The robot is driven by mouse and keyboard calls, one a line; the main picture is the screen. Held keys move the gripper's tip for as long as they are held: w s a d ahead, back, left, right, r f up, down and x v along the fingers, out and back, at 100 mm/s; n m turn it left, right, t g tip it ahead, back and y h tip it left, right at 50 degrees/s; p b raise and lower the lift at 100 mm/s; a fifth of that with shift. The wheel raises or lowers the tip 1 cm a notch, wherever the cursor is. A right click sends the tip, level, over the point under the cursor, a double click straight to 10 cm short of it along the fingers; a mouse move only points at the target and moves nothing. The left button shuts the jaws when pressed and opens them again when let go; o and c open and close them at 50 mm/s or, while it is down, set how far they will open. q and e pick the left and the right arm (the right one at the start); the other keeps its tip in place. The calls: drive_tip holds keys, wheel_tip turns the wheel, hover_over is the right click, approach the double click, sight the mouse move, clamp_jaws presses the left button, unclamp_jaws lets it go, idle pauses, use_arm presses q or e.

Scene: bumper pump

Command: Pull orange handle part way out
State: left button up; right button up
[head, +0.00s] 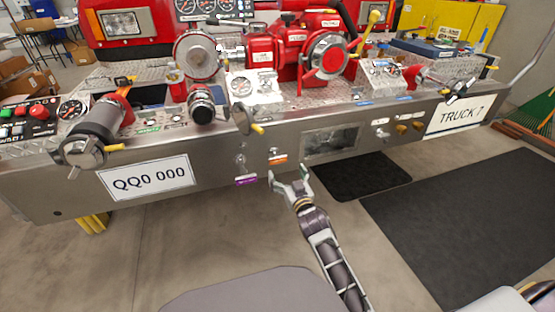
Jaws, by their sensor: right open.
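The orange handle (278,159) is a small orange-marked pull on the front face of the steel bumper panel, right of the purple-marked pull (246,180). My right gripper (288,175) comes up from below, just under and slightly right of the orange handle. Its two fingers are spread and point up toward the panel, with nothing visible between them. I cannot tell whether a fingertip touches the panel. How far out the orange handle sits is too small to tell. My left gripper is not in view.
The bumper panel (225,187) carries a QQ0 000 plate (148,178) at left and a TRUCK 7 plate (459,116) at right. The red pump (290,58) stands behind. Dark mats (470,215) lie on the open floor.

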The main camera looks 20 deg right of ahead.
sight(278, 159)
drive_tip(key=shift+w+b, duration=0.85)
drive_tip(key=shift+w, duration=1.7)
drive_tip(key=shift+w+a+b, duration=0.1)
drive_tip(key=shift+w+b, duration=0.25)
drive_tip(key=shift+w, duration=0.55)
drive_tip(key=shift+w+b, duration=0.5)
drive_tip(key=shift+w, duration=0.9)
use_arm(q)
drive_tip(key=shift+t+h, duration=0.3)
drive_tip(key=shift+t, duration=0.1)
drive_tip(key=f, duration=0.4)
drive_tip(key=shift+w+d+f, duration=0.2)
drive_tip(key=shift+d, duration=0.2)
use_arm(e)
drive_tip(key=shift+w+a, duration=0.1)
drive_tip(key=shift+w, duration=0.25)
